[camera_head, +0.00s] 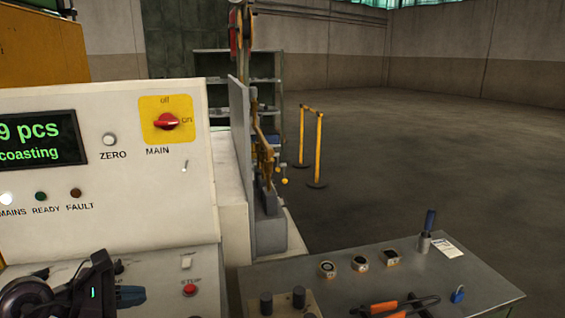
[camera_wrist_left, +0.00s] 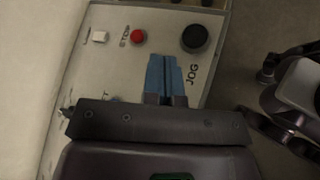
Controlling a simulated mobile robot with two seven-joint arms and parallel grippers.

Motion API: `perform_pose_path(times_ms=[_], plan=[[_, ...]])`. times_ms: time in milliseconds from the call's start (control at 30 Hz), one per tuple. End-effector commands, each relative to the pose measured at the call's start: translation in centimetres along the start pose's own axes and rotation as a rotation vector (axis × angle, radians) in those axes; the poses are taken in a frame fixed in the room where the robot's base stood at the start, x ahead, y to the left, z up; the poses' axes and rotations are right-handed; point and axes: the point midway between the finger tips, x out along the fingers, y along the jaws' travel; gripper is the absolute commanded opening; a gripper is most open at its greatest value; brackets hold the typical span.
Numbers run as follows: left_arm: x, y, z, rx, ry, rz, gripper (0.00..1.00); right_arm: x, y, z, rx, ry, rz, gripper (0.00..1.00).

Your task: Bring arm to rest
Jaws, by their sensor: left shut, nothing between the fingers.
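My left gripper (camera_head: 132,296) shows at the lower left of the head view, in front of the control panel's lower desk. Its blue fingertips also show in the left wrist view (camera_wrist_left: 164,74). They are shut together with nothing between them, over the desk face. The red STOP button (camera_wrist_left: 138,36) and the black JOG knob (camera_wrist_left: 195,39) are beyond the fingertips in the wrist view. The STOP button also shows right of the gripper in the head view (camera_head: 190,290). My right gripper is not in view.
The control panel (camera_head: 120,190) stands at left, its display reading "9 pcs coasting" and its red MAIN switch (camera_head: 166,122) pointing to "on". A grey table (camera_head: 440,285) at lower right bears small parts, orange-handled pliers (camera_head: 385,306) and a blue padlock (camera_head: 458,294). Open floor lies beyond.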

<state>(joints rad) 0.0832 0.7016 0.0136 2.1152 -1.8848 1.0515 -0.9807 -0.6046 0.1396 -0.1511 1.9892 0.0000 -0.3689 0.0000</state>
Motion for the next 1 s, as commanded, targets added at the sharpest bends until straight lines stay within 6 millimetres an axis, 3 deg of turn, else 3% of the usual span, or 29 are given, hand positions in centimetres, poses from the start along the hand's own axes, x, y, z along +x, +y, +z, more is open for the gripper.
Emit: perform_pose_path(times_ms=[167, 300, 500, 667, 767, 1000], plan=[[0.1, -1.2, 3.3, -0.237, -0.266, 0.078, 0.0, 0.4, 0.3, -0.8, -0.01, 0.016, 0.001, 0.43], [-0.9, -1.4, 5.7, -0.505, -0.511, 0.158, 0.0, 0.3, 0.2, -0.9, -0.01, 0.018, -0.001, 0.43], [-3.6, -0.6, 6.5, -0.944, -0.829, 0.287, 0.0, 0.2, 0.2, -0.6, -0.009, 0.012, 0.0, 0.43], [-5.9, -0.1, 4.7, -1.326, -1.048, 0.407, 0.0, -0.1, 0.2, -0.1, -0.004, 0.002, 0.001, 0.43], [-7.1, -0.3, 2.5, -1.574, -1.165, 0.493, 0.0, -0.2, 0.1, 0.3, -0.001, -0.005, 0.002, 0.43], [-8.6, -3.6, -4.2, -2.184, -1.371, 0.748, 0.0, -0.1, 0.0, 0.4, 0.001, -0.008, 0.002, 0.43]])
